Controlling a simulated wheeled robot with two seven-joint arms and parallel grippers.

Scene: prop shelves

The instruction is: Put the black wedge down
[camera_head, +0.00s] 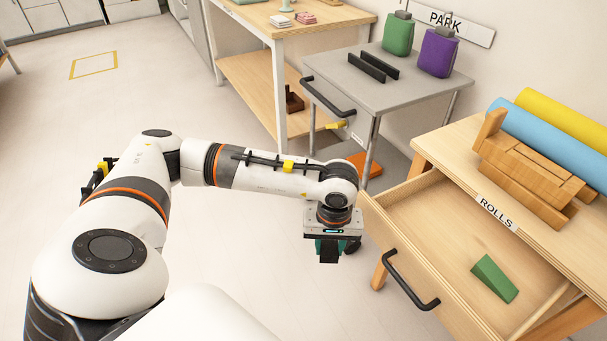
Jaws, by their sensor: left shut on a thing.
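My left gripper (330,252) points down in the middle of the view, just left of the open wooden drawer (420,215). It is shut on the black wedge, which barely shows as a dark shape among the dark fingers, so its outline is hard to make out. The gripper is in front of the grey table and appears to hang over the floor. My right gripper is out of view.
A green wedge (494,278) lies in the open drawer, under a ROLLS label (497,213). Blue (545,135) and yellow (570,118) rolls lie behind. A grey table (400,92) carries two black bars (372,67), a green jug (398,34) and a purple jug (438,52).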

